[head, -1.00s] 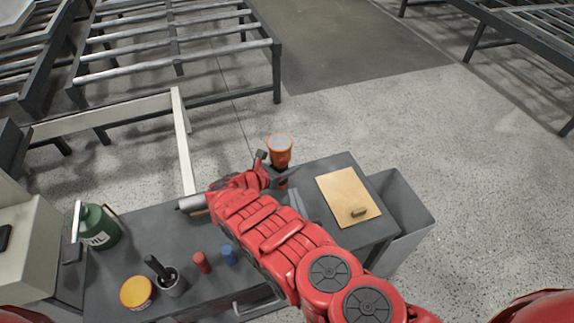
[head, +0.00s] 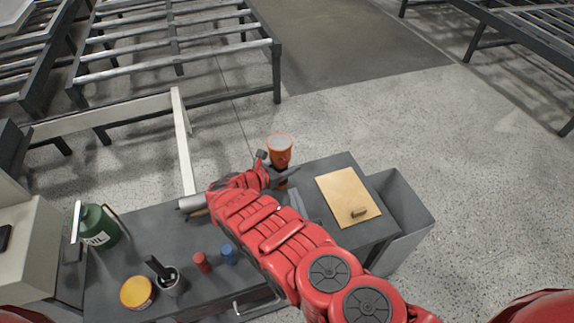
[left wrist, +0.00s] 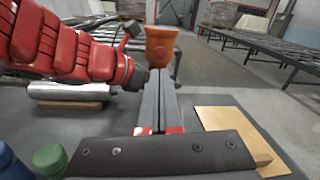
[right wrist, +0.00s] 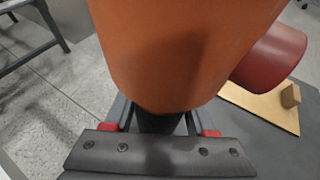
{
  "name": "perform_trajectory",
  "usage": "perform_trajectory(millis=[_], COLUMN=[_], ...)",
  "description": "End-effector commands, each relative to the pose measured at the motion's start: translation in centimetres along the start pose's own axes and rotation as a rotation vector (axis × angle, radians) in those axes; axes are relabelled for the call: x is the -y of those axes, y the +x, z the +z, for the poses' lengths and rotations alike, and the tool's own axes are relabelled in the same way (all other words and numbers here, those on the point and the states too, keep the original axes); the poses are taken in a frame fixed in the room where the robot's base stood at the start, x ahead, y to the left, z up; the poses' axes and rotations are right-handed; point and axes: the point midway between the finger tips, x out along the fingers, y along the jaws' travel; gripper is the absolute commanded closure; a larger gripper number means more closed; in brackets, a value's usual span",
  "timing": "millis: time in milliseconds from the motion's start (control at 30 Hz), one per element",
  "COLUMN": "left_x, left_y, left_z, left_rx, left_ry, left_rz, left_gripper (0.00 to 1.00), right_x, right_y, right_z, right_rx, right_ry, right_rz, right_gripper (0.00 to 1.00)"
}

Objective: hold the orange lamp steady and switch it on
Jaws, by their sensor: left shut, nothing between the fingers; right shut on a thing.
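The orange lamp (head: 280,150) stands upright at the far edge of the grey worktop, its pale round lens facing up. It also shows in the left wrist view (left wrist: 161,44) and fills the top of the right wrist view (right wrist: 180,45). My right gripper (head: 273,170) is shut on the lamp's dark lower part (right wrist: 160,122), below the orange head. My left gripper (left wrist: 158,76) is shut and empty, its fingertips appearing just below the orange head; whether they touch the lamp cannot be told. The lamp's switch cannot be made out.
A tan board (head: 345,196) with a small block lies right of the lamp. A silver roll (left wrist: 70,90) lies to the left. A green oil can (head: 98,228), a yellow-topped tin (head: 137,293), a cup (head: 170,281) and red and blue cylinders stand nearer. A grey bin (head: 405,215) stands right.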

Motion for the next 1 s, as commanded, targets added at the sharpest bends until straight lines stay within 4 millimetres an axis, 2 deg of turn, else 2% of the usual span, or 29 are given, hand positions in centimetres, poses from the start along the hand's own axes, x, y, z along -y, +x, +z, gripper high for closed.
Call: perform_trajectory(millis=[533,667,767,900,1000], left_x=[0.0,-0.4,-1.0,-1.2,-0.9], left_y=[0.0,0.4,1.2,1.9,1.6], left_z=[0.0,0.5,1.6,3.1,3.2], left_rx=[0.000,0.031,0.104,0.267,0.398], left_ry=[0.002,0.094,0.327,0.869,1.301], left_rz=[0.000,-0.020,-0.071,-0.171,-0.237], left_gripper=[1.00,1.00,1.00,1.00,1.00], right_x=[0.0,0.0,0.0,0.0,0.0], right_y=[0.0,0.0,0.0,0.0,0.0], right_z=[0.0,0.0,0.0,0.0,0.0], right_rx=[0.000,0.000,0.000,0.000,0.000], right_ry=[0.000,0.000,0.000,0.000,0.000], right_rz=[0.000,0.000,0.000,0.000,0.000], right_gripper=[1.00,1.00,1.00,1.00,1.00])
